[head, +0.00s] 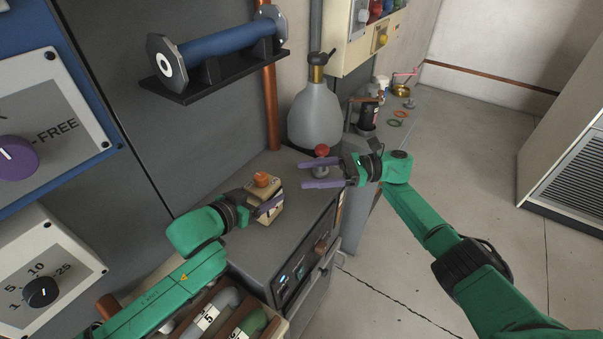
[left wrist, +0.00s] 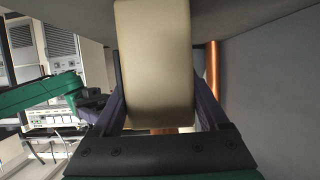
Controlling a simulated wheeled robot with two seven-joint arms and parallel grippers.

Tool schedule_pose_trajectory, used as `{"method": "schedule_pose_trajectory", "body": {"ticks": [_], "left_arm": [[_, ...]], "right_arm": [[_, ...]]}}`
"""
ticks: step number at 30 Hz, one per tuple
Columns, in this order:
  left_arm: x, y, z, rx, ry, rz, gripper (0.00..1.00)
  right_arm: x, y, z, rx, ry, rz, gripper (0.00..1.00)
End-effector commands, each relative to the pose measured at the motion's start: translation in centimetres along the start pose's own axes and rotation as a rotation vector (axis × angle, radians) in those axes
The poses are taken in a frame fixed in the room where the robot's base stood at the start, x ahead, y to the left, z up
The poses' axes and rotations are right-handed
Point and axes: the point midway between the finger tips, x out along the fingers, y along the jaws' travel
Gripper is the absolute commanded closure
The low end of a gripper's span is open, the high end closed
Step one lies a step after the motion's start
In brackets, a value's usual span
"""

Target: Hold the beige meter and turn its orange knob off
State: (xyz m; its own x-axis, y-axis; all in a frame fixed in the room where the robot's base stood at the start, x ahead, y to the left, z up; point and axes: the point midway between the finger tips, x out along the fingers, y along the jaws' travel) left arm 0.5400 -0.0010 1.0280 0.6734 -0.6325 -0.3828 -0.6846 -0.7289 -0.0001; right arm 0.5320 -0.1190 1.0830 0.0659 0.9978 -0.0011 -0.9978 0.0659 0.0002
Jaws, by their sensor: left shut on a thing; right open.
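The beige meter (head: 266,203) stands on the grey cabinet top, with its orange knob (head: 261,179) on its upper side. My left gripper (head: 270,205) is shut on the meter. In the left wrist view the meter (left wrist: 155,65) fills the space between the purple fingers of my left gripper (left wrist: 160,115), and the knob is not clearly seen there. My right gripper (head: 322,175) is open, its purple fingers pointing left, to the right of the meter and apart from it. The way the knob points is too small to tell.
A red-topped lever (head: 321,160) stands beside my right gripper's fingers. A grey bottle (head: 315,118) is behind it. A blue cylinder (head: 220,43) rests on a black wall shelf. Labelled tubes (head: 212,315) lie in a box in front. A dark bottle (head: 368,115) and coloured rings (head: 397,119) are farther back.

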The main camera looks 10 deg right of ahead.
Motion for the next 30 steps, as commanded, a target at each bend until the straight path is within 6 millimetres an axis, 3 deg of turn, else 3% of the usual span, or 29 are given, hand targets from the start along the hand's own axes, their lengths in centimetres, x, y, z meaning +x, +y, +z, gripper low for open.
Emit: {"method": "schedule_pose_trajectory", "body": {"ticks": [5, 6, 7, 17, 30], "left_arm": [[0.0, 0.0, 0.0, 0.0, 0.0, -0.001, 1.0], [0.0, 0.0, 0.0, 0.0, 0.0, -0.001, 0.11], [0.0, 0.0, 0.0, 0.0, 0.0, -0.001, 0.0], [-0.7, -0.1, 0.1, -0.001, -0.002, -0.002, 0.0], [-10.9, -0.1, 0.3, 0.001, -0.006, -0.004, 0.0]], "right_arm": [[0.1, 0.0, 0.0, 0.0, 0.0, 0.0, 0.32], [0.1, 0.0, 0.0, 0.0, 0.0, 0.0, 0.32], [0.1, 0.0, 0.0, 0.0, 0.0, 0.0, 0.32], [0.1, 0.0, 0.0, 0.0, 0.0, 0.0, 0.32], [0.1, 0.0, 0.0, 0.0, 0.0, 0.0, 0.32]]}}
